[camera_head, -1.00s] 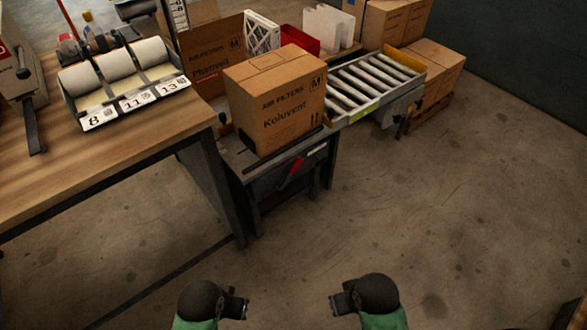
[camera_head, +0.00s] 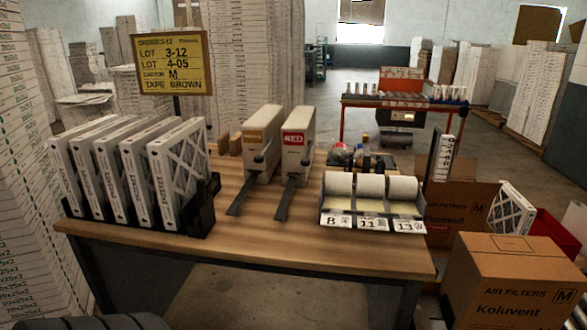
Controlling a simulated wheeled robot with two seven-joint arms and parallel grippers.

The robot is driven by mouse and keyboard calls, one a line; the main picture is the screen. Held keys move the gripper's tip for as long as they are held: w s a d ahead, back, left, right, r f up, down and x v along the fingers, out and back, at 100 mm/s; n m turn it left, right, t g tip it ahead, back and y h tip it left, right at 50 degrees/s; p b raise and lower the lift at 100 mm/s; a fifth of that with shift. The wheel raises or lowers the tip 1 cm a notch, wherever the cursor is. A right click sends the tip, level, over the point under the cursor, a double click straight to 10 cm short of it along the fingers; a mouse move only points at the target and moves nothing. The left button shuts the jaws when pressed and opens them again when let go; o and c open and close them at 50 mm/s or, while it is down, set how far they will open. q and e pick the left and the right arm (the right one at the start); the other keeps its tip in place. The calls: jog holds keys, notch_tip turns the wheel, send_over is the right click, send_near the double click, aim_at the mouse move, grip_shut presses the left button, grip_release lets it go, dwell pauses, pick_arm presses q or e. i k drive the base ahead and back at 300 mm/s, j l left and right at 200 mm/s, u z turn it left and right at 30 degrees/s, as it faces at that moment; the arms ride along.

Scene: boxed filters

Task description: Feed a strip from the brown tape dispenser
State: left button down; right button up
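Two cream tape dispensers with dark levers and dark front arms stand side by side on the wooden table (camera_head: 270,248). The left one (camera_head: 262,150) has a tan label too small to read; I take it as the brown tape dispenser. The right one (camera_head: 297,148) has a red label reading RED. No tape strip can be made out hanging from either. A yellow order sign (camera_head: 173,64) behind them reads LOT 3-12, LOT 4-05, CARTON M, TAPE BROWN. Neither of my grippers is in view.
Several white-framed filters (camera_head: 120,175) stand in a black rack at the table's left. A label roll holder (camera_head: 372,205) marked 8, 11, 13 sits right of the dispensers. A Koluvent carton (camera_head: 510,285) stands at lower right. The front table strip is clear.

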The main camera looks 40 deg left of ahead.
aim_at(259, 159)
jog(key=u, duration=1.65)
